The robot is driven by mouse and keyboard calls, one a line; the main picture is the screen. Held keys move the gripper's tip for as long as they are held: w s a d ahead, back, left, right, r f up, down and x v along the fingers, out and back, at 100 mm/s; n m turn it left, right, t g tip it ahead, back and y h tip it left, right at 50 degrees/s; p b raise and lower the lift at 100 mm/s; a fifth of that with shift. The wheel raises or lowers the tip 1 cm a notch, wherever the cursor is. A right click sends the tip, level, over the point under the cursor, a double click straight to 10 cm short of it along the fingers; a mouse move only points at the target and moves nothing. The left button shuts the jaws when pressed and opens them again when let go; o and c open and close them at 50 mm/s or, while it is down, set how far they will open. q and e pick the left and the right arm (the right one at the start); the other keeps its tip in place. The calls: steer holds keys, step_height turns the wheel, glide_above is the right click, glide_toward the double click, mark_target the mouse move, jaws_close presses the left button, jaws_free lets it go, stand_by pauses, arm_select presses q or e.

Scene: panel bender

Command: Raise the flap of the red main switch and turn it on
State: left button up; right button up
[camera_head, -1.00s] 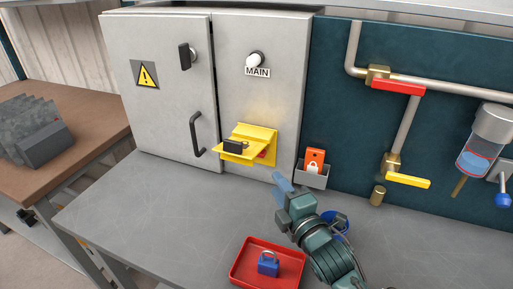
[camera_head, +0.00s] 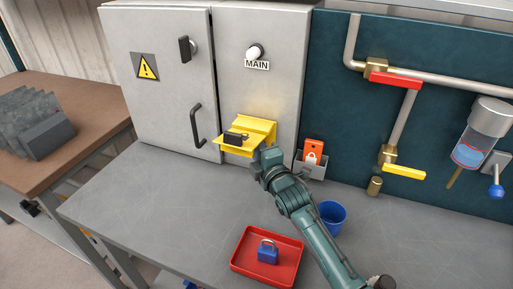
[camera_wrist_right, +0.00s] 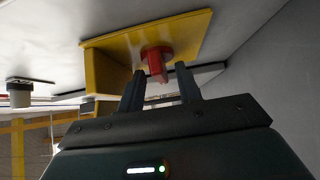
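The yellow switch housing (camera_head: 262,128) is on the grey cabinet below the MAIN label. Its yellow flap (camera_head: 232,150) sticks out from the panel, with a small black block (camera_head: 233,138) on it. In the right wrist view, the red switch knob (camera_wrist_right: 157,57) stands on the yellow plate (camera_wrist_right: 190,30). My right gripper (camera_wrist_right: 159,72) is open, with one finger at each side of the line to the knob; whether they touch it is unclear. In the head view, my right gripper (camera_head: 265,156) is at the housing's lower right and hides the knob. My left gripper is not in view.
A red tray (camera_head: 240,266) holding a blue padlock (camera_head: 268,254) is on the grey bench (camera_head: 150,200). A blue cup (camera_head: 333,213) stands beside my right arm. A grey holder with an orange tag (camera_head: 313,152) is right of the housing. Pipes with valves are farther right.

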jaws_close()
arm_select(q)
steer(key=b, duration=0.2)
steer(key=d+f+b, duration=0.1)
steer(key=b, duration=0.2)
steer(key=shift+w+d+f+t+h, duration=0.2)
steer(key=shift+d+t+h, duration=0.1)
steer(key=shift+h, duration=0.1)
arm_select(e)
steer(key=shift+f+m+t, duration=0.2)
steer(key=shift+m+t, duration=0.8)
steer(key=shift+m, duration=0.1)
jaws_free()
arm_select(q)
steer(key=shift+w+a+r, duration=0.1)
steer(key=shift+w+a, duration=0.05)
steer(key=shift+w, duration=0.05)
